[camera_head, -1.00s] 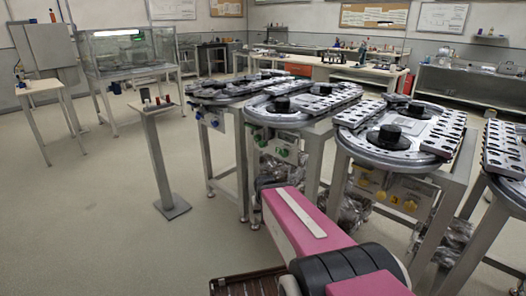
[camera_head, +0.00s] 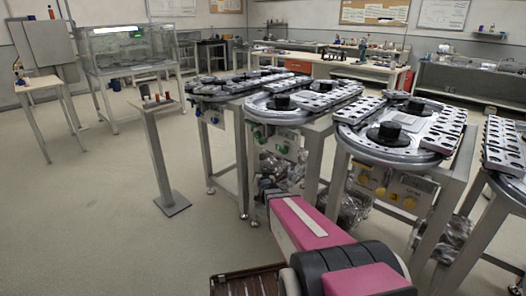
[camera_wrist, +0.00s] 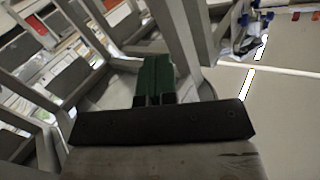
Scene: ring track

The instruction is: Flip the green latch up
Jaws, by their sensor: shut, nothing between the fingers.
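Small green fittings (camera_head: 283,150) sit on the front panel under the second ring-track table in the head view, with another green part (camera_head: 258,132) up to their left. I cannot tell which of them is the latch, or its position. My gripper (camera_wrist: 156,62) shows in the wrist view as two dark green fingers pressed together, with nothing between them. In the head view, the end of my arm is low in front of the same table, below the green fittings. The fingertips are not clear there. No latch can be made out in the wrist view.
The ring-track table (camera_head: 290,116) with the green fittings stands between similar tables; the one to its right has yellow fittings (camera_head: 380,190). A small stand (camera_head: 160,150) is to the left, with open floor around it. Table legs crowd the wrist view.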

